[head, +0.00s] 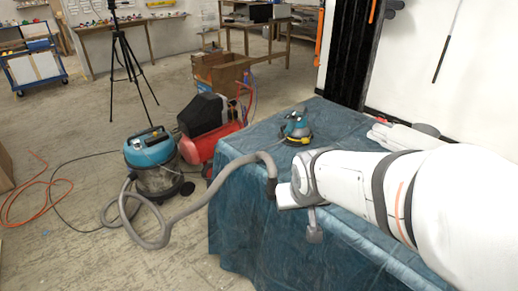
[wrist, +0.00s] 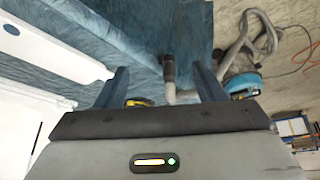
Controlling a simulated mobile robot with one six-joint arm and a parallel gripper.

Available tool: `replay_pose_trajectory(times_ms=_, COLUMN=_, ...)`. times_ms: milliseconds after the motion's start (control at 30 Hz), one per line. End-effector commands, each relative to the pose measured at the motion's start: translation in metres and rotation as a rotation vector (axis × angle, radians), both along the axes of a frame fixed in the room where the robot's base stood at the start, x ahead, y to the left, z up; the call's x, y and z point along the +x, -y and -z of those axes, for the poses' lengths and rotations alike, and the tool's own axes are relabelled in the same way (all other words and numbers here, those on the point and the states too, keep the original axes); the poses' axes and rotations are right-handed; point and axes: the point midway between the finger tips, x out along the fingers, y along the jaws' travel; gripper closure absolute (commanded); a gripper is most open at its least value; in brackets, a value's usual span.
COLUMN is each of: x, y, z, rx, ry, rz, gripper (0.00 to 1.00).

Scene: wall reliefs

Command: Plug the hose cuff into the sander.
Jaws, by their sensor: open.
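The hose cuff (head: 270,187) is a dark sleeve at the end of the grey hose, at the table's left edge in the head view. In the wrist view the cuff (wrist: 168,68) shows upright between my two blue fingers. My gripper (wrist: 159,70) is open and empty. I cannot tell how far the cuff is beyond the fingertips. The sander (head: 297,128), teal and black, stands on the blue-covered table behind my wrist. In the wrist view a yellow-and-dark part of the sander (wrist: 138,102) shows low beside the left finger, mostly hidden by the gripper body.
The blue cloth table (head: 240,165) fills the middle. The grey hose (head: 165,232) sags to the teal vacuum (head: 150,150) on the floor at left. A red compressor (head: 205,135) stands beside it. Pale rolled material (head: 398,137) lies at the table's back right.

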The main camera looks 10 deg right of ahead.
Motion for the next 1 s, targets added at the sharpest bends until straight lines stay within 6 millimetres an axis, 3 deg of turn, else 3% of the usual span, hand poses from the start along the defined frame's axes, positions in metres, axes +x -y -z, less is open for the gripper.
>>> replay_pose_trajectory(times_ms=33, x=0.024, y=0.004, z=0.022, rx=-0.008, ry=0.049, rz=-0.003, gripper=0.37)
replay_pose_trajectory(times_ms=300, x=0.143, y=0.018, z=0.086, rx=-0.037, ry=0.418, rz=-0.047, gripper=0.37)
replay_pose_trajectory(times_ms=500, x=0.200, y=0.014, z=0.133, rx=0.008, ry=0.692, rz=-0.106, gripper=0.37)
replay_pose_trajectory(times_ms=700, x=0.223, y=0.009, z=0.170, rx=0.071, ry=0.931, rz=-0.145, gripper=0.37)
replay_pose_trajectory(times_ms=1000, x=0.227, y=0.006, z=0.186, rx=0.123, ry=1.097, rz=-0.158, gripper=0.37)
